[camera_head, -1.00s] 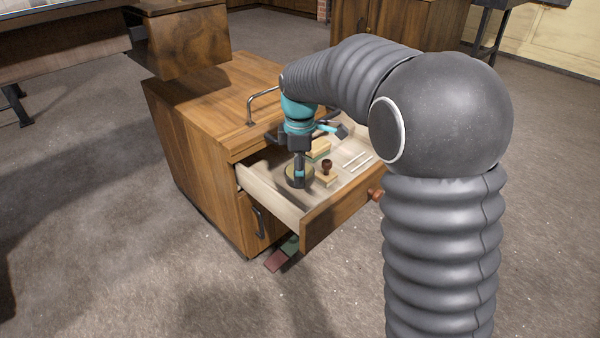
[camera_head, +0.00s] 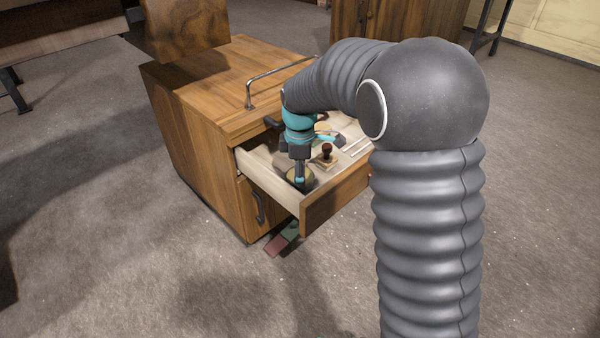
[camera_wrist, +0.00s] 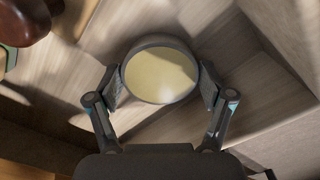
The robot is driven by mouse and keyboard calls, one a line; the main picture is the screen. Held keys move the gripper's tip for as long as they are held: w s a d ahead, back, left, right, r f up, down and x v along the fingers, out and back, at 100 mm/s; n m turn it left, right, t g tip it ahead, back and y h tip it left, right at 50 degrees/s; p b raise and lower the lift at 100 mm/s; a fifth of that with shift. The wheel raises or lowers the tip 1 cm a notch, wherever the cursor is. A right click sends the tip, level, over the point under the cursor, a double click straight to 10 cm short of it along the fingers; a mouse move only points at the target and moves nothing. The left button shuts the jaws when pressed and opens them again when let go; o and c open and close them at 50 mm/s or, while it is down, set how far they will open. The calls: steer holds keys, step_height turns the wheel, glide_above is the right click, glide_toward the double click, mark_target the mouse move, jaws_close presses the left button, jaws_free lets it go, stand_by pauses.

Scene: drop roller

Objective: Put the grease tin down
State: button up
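The grease tin is a round dark tin with a pale yellow top. In the wrist view the tin (camera_wrist: 160,76) sits between both finger pads of my gripper (camera_wrist: 161,88), which press against its sides. In the head view my gripper (camera_head: 299,180) points down into the open drawer (camera_head: 337,200), with the tin (camera_head: 310,180) low near the drawer's front left corner. I cannot tell whether the tin touches the drawer floor.
A stamp with a dark knob (camera_head: 327,150) stands in the drawer behind the tin. Pale sticks (camera_head: 355,148) lie farther right. A metal rail (camera_head: 272,74) runs along the cabinet top (camera_head: 215,88). Drawer walls are close around the tin.

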steer(key=shift+o, duration=0.8)
steer(key=shift+f+b, duration=0.1)
steer(key=shift+b, duration=0.3)
step_height(320, 180, up, 14)
steer(key=p, duration=0.2)
steer(key=shift+a+p, duration=0.2)
steer(key=shift+p, duration=0.2)
